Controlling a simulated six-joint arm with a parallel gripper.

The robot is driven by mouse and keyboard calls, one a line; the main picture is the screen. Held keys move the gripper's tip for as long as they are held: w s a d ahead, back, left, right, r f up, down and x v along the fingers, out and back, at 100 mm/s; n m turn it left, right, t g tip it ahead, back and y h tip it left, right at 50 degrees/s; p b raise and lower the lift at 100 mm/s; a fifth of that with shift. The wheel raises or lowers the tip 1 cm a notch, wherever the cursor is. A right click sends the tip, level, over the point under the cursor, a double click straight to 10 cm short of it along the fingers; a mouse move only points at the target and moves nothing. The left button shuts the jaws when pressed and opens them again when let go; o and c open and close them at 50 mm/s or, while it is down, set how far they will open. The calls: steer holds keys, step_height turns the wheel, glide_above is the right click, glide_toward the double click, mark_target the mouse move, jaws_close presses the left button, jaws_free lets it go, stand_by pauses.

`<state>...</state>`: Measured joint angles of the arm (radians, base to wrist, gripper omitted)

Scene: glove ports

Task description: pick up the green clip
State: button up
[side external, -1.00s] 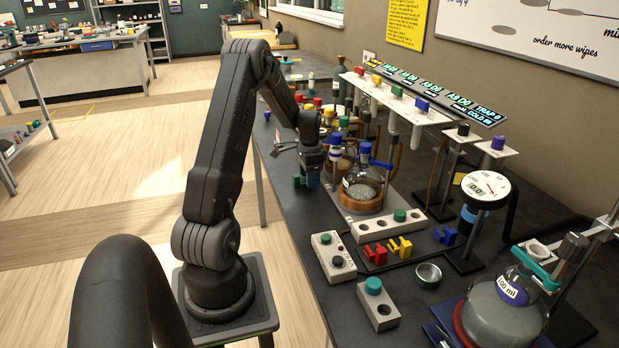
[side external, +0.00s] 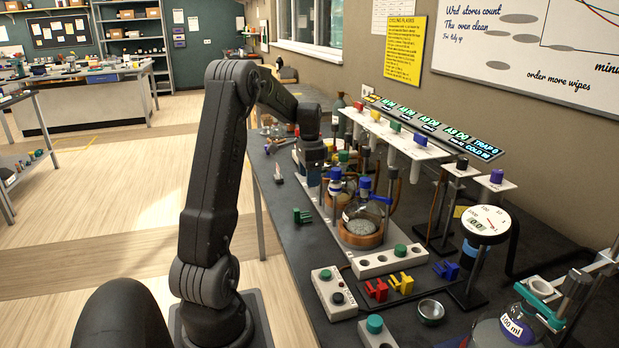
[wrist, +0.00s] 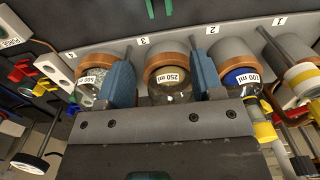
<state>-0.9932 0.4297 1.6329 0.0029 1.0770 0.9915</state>
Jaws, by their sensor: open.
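The green clip (side external: 302,215) lies on the dark bench top near its left edge, left of the row of flasks in the side external view. In the wrist view, a green piece that looks like it (wrist: 150,8) shows at the top edge, mostly cut off. My gripper (side external: 314,185) is above the flask row, behind and slightly right of the clip, apart from it. In the wrist view its two blue fingers (wrist: 162,75) are spread, with the 250 ml flask (wrist: 170,90) in view between them. Whether they touch the flasks cannot be told.
Flasks sit in copper-rimmed holders on a numbered plate (wrist: 110,50). Red and yellow clips (side external: 388,287) and a blue clip (side external: 446,269) lie nearer the camera. Bare bench lies around the green clip.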

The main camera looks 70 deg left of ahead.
steer(key=shift+o, duration=1.2)
glide_toward(294, 210)
step_height(294, 210, down, 11)
steer(key=shift+f, duration=0.1)
steer(key=shift+c, duration=0.2)
steer(key=c, duration=1)
steer(key=r, duration=1)
steer(key=w+r, duration=0.1)
steer(key=r, duration=0.4)
steer(key=shift+r, duration=0.4)
